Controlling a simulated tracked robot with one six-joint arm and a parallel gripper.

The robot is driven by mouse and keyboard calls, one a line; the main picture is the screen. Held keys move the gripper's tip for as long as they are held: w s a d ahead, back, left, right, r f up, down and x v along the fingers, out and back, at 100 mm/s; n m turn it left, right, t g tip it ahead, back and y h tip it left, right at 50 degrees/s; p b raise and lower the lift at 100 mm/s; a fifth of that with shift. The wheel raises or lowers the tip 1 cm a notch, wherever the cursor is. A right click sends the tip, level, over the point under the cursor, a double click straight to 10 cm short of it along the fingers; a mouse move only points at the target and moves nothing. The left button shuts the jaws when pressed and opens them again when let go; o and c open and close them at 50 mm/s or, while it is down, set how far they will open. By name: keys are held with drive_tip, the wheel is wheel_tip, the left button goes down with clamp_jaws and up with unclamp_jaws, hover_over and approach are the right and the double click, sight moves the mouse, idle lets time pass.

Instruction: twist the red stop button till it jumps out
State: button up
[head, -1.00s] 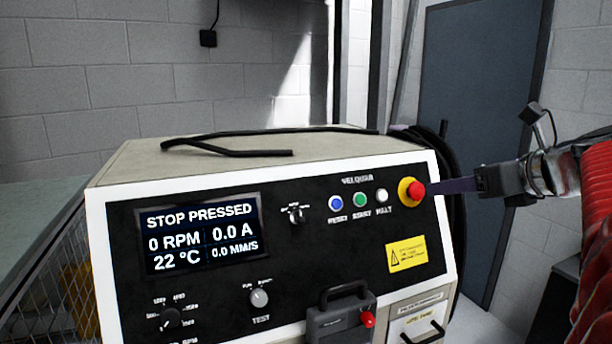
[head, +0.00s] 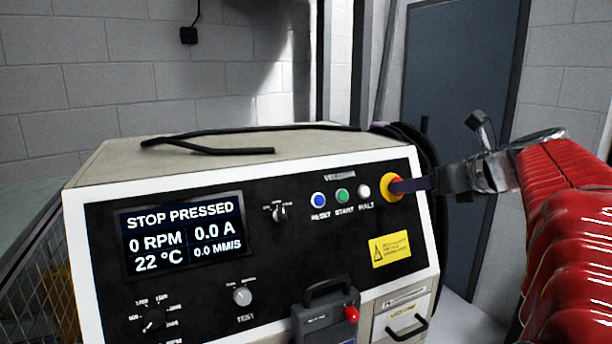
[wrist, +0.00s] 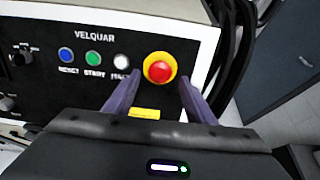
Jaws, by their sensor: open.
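The red stop button (wrist: 160,72) sits in a yellow collar (wrist: 149,84) at the upper right of the black control panel. In the head view, the button (head: 397,187) is partly hidden behind a finger. My gripper (wrist: 160,88) is open, and its two purple fingers point at the panel. In the wrist view one fingertip is on the left of the button and the other on the right. No clear contact shows. In the head view my gripper (head: 408,186) comes in from the right. The display (head: 187,237) reads STOP PRESSED, 0 RPM.
Blue (head: 318,200), green (head: 342,195) and white (head: 364,191) push buttons lie in a row left of the stop button, the white one close to the left finger. A yellow label (head: 391,249) is below. Black cable (head: 425,165) hangs at the cabinet's right side.

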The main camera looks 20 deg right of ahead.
drive_tip(key=shift+x, duration=2.2)
drive_tip(key=c, duration=0.8)
drive_tip(key=shift+o, duration=0.2)
